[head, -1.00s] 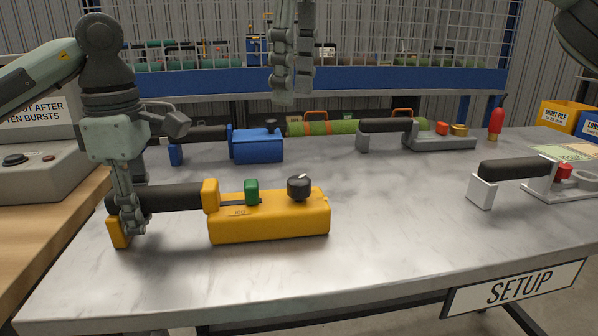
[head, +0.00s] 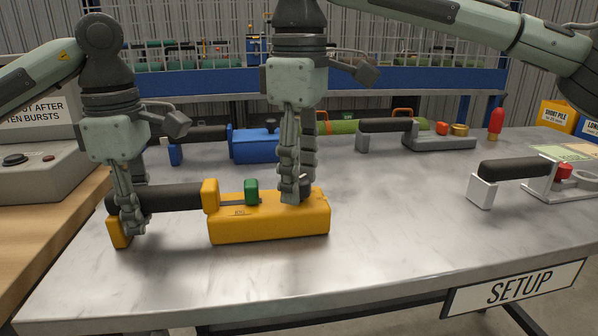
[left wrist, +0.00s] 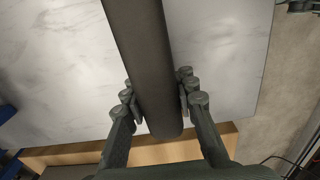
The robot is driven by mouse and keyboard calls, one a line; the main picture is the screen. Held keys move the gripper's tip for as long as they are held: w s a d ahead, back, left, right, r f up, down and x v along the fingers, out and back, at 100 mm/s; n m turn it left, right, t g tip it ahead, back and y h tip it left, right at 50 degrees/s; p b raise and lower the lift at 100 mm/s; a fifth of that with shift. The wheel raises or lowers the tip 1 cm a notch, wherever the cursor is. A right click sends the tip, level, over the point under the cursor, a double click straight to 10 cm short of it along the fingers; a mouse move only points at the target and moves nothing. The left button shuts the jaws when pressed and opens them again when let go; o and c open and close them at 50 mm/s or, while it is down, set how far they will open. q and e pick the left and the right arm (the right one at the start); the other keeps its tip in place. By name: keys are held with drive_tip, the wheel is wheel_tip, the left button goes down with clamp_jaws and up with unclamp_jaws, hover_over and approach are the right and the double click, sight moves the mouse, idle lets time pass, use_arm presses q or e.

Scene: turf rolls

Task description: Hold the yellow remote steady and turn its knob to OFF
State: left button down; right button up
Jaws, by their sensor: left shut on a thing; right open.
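The yellow remote (head: 270,220) lies on the marble-topped table, with a black grip (head: 178,197) running to the left and a green slider (head: 252,190) on top. My left gripper (head: 131,222) is shut on the black grip near its left end; the left wrist view shows its fingers on both sides of the grip (left wrist: 150,70). My right gripper (head: 297,188) is open and points down over the right part of the remote, its fingers around the dark knob. The knob is mostly hidden by those fingers, so its setting cannot be read.
A blue remote (head: 255,146) lies behind, close to my right gripper. A green roll (head: 345,126) lies at the back. The table's front and middle right are clear.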

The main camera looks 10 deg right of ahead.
use_arm(q)
drive_tip(key=shift+f, duration=0.1)
use_arm(e)
clamp_jaws()
drive_tip(key=shift+m, duration=0.3)
drive_tip(key=m, duration=0.4)
drive_tip(key=shift+m, duration=2.1)
unclamp_jaws()
